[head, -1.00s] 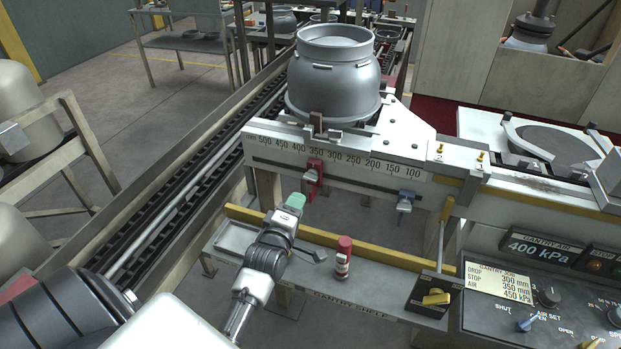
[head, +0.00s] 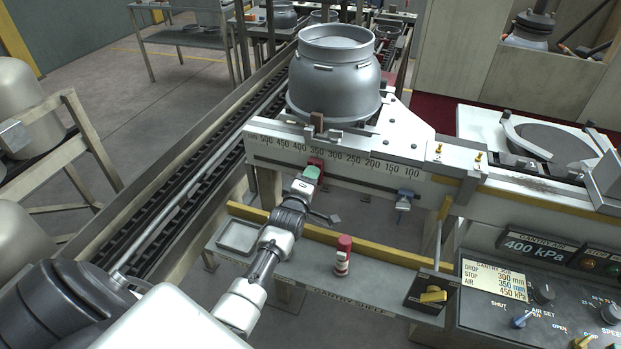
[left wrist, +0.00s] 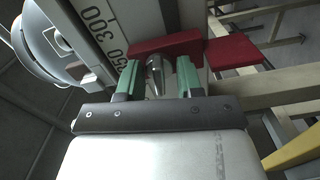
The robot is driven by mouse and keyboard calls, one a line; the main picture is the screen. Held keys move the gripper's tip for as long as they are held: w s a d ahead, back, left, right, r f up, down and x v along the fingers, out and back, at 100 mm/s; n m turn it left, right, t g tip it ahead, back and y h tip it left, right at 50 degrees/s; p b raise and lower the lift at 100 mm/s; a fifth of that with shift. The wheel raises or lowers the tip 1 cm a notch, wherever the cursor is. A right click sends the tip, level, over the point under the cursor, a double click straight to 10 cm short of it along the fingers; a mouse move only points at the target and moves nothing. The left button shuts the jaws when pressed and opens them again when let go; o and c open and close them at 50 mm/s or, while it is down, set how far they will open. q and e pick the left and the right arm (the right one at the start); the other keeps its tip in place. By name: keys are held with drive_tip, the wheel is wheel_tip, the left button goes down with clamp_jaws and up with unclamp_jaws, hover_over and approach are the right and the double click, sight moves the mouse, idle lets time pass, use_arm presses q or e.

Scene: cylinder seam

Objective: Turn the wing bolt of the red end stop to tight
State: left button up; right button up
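The red end stop (head: 316,162) sits on the front of the numbered rail, below the marks near 350 and 300, mostly hidden behind my left gripper (head: 311,173). In the left wrist view the red end stop (left wrist: 166,46) lies straight ahead. Its grey metal wing bolt (left wrist: 155,75) points toward the camera. My left gripper (left wrist: 157,80) is open, with one green fingertip on each side of the bolt. Gaps show between the bolt and both fingers. The bolt's wing shape is hard to make out. My right gripper is not in view.
A blue stop (head: 405,200) hangs farther right on the same rail (head: 350,172). Below, a shelf with a yellow edge (head: 390,256) carries a red and white cylinder (head: 343,256) and a shallow tray (head: 238,237). A large grey vessel (head: 334,80) stands above the rail.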

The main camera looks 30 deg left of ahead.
use_arm(q)
drive_tip(key=c, duration=0.5)
drive_tip(key=shift+c, duration=0.2)
